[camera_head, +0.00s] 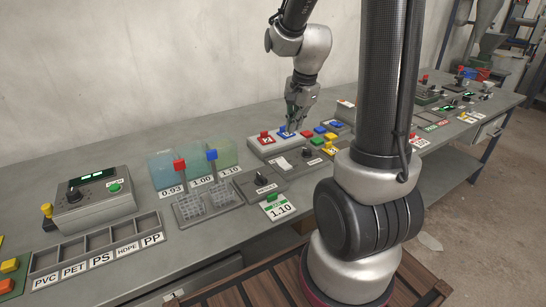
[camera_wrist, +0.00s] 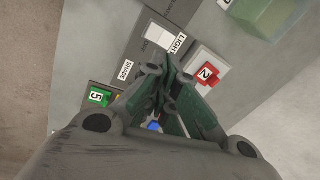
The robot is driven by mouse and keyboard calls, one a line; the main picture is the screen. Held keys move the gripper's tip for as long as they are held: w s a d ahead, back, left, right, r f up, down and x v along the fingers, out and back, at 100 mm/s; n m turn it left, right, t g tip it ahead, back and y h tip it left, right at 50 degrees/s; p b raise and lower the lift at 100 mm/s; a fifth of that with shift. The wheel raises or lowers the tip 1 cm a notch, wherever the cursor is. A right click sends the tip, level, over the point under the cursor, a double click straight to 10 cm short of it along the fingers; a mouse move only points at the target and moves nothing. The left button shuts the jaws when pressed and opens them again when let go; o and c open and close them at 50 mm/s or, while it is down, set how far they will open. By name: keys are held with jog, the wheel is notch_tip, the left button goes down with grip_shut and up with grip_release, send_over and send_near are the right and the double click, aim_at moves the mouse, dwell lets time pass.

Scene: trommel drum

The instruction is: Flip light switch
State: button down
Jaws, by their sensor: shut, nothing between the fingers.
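The light switch (camera_wrist: 158,33) is a white rocker on a grey panel, beside a label reading LIGHT, at the top of the wrist view. In the head view a small white patch on a grey panel (camera_head: 283,162), in front of the block tray, looks like the same switch. My gripper (camera_head: 293,127) points down over the tray near the blue block. In the wrist view my gripper (camera_wrist: 156,68) is shut and empty, with its tips below the switch in the picture. I cannot tell whether the tips touch anything.
A red block marked 2 (camera_wrist: 208,74) and a green block marked 5 (camera_wrist: 99,97) flank the fingers. A blue block (camera_wrist: 153,126) shows behind them. Two upright levers (camera_head: 212,156) and a knob box (camera_head: 264,181) stand to the left and front.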

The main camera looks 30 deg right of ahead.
aim_at(284, 159)
jog(key=shift+w+r+m+t, duration=0.15)
jog(key=shift+w+m, duration=0.2)
jog(key=shift+m, duration=0.35)
jog(key=shift+w+r+m+t, duration=0.15)
jog(key=shift+w+m, duration=0.2)
jog(key=shift+m, duration=0.35)
jog(key=shift+f, duration=0.1)
jog(key=x, duration=1.4)
jog(key=shift+w+f+g, duration=0.25)
jog(key=shift+f+g, duration=0.15)
jog(key=shift+g, duration=0.1)
jog(key=shift+s, duration=0.1)
